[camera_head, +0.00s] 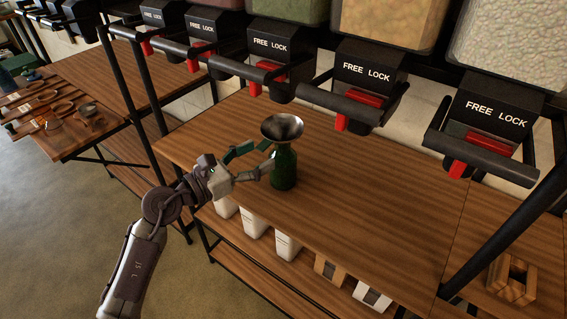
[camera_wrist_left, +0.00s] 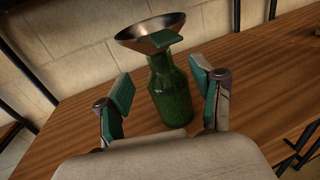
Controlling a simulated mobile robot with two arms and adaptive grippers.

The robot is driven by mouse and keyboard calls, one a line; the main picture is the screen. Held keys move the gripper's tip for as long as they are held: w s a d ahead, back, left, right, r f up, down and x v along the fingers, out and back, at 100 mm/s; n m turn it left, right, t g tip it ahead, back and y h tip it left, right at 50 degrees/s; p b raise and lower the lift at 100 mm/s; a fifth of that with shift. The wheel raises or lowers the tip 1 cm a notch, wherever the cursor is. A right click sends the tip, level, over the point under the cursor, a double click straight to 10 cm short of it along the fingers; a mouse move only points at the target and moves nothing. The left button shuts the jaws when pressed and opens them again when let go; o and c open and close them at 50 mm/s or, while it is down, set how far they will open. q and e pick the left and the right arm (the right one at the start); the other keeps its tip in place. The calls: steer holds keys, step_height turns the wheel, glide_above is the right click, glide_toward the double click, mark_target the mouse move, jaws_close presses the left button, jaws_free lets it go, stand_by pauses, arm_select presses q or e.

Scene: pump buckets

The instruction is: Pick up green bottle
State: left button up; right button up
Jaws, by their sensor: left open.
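The green bottle (camera_head: 284,170) stands upright on the wooden table, with a metal funnel (camera_head: 282,127) in its mouth. My left gripper (camera_head: 262,159) is open at the left side of the bottle, its fingers pointing toward it. In the left wrist view, the bottle (camera_wrist_left: 170,92) stands ahead, between the directions of the two open fingers, and the funnel (camera_wrist_left: 148,32) sits on top. The bottle looks full of green grains. I cannot tell whether a finger touches it. My right gripper is not in view.
Dispensers with red levers (camera_head: 362,98) and black bars hang above the table's back. The wooden table (camera_head: 370,205) is clear to the right of the bottle. White containers (camera_head: 287,245) stand on the shelf below. A side table (camera_head: 60,115) with tools is at far left.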

mark_target(276, 147)
arm_select(q)
steer(key=x, duration=0.5)
steer(key=p+x, duration=0.1)
steer(key=x, duration=0.1)
steer(key=shift+w+d+f, duration=0.25)
steer(key=shift+w, duration=0.05)
steer(key=shift+a, duration=0.1)
jaws_close()
